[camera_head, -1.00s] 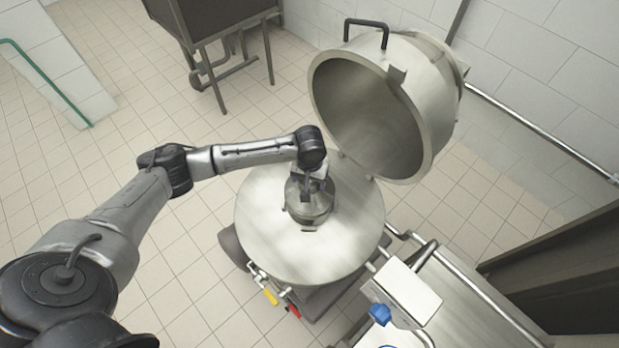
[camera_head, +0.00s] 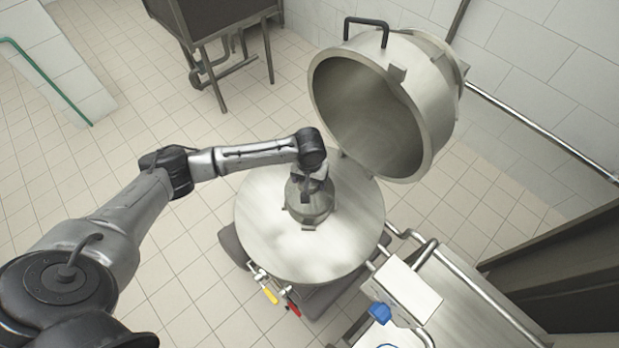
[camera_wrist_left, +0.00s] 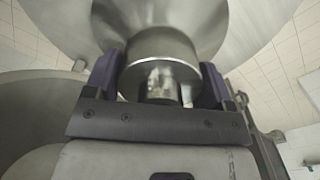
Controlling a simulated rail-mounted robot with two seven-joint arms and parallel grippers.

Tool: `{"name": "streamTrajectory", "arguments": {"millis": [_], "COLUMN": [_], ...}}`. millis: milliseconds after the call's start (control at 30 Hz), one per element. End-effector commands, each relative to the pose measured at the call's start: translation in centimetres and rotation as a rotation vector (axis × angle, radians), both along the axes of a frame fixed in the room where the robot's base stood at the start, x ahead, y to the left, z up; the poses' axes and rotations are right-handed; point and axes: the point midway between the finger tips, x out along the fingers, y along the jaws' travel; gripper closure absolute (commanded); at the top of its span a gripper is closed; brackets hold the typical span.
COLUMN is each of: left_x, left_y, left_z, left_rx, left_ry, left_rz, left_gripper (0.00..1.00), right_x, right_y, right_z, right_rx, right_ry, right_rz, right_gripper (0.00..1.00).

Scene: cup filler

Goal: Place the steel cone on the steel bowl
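The steel cone (camera_head: 268,222) shows as a wide round steel disc rising to a narrow neck, at the middle of the head view. It looks level and covers what lies beneath. The steel bowl is not clearly visible, and I cannot tell whether the cone rests on it. My left gripper (camera_head: 311,186) reaches down over the neck. In the left wrist view the gripper (camera_wrist_left: 160,80) has a finger on each side of the cone's cylindrical neck (camera_wrist_left: 162,50), very close to it. I cannot tell whether they touch. My right gripper is not in view.
A large steel vessel (camera_head: 440,85) with a black handle (camera_head: 366,24) stands tilted open behind the cone. A steel table (camera_head: 460,300) with a white box and blue knob is at lower right. Yellow and red valve levers (camera_head: 270,295) stick out in front. Tiled floor is clear at left.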

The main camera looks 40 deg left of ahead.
Motion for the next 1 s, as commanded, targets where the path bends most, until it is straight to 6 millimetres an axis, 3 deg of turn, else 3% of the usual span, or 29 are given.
{"name": "streamTrajectory", "arguments": {"millis": [233, 567, 1000], "left_x": [0.0, 0.0, 0.0], "left_y": [0.0, 0.0, 0.0], "left_z": [0.1, 0.5, 8.6], "left_rx": [0.0, 0.0, -0.001], "left_ry": [-0.001, 0.001, -0.004], "left_rz": [0.0, 0.0, -0.001], "left_gripper": [0.0, 0.0, 0.0], "right_x": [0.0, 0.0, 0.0], "right_y": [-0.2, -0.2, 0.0], "right_z": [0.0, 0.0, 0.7], "right_rx": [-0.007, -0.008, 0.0], "right_ry": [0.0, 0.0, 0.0], "right_rz": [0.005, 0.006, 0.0], "right_gripper": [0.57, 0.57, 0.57]}}
